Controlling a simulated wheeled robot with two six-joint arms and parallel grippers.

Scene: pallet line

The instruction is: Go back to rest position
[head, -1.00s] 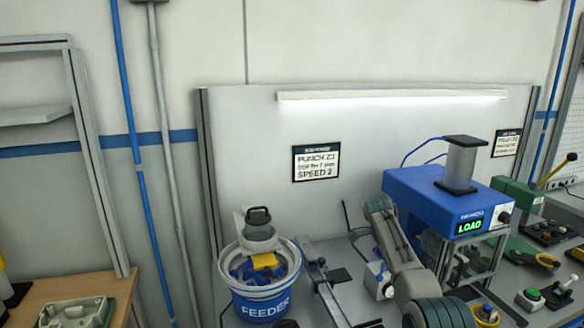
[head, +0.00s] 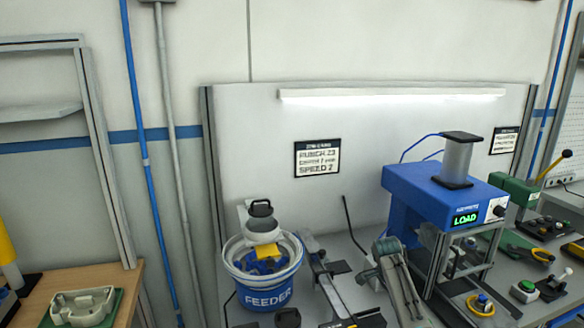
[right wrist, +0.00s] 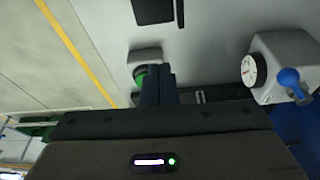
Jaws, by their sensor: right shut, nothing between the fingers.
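My right gripper (right wrist: 158,84) shows in the right wrist view, its dark fingers pressed together with nothing between them. Past the fingertips is a pale box with a green round part (right wrist: 140,76), partly hidden by the fingers. In the head view a grey arm link (head: 396,282) of mine reaches up from the bottom edge, in front of the bench and left of the blue press (head: 425,190). My left gripper is in neither view.
The press display reads LOAD. A gauge box with a blue knob (right wrist: 286,70) is right of the fingers in the wrist view. A wooden table (head: 40,283) with a pale casting (head: 82,306) is at left.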

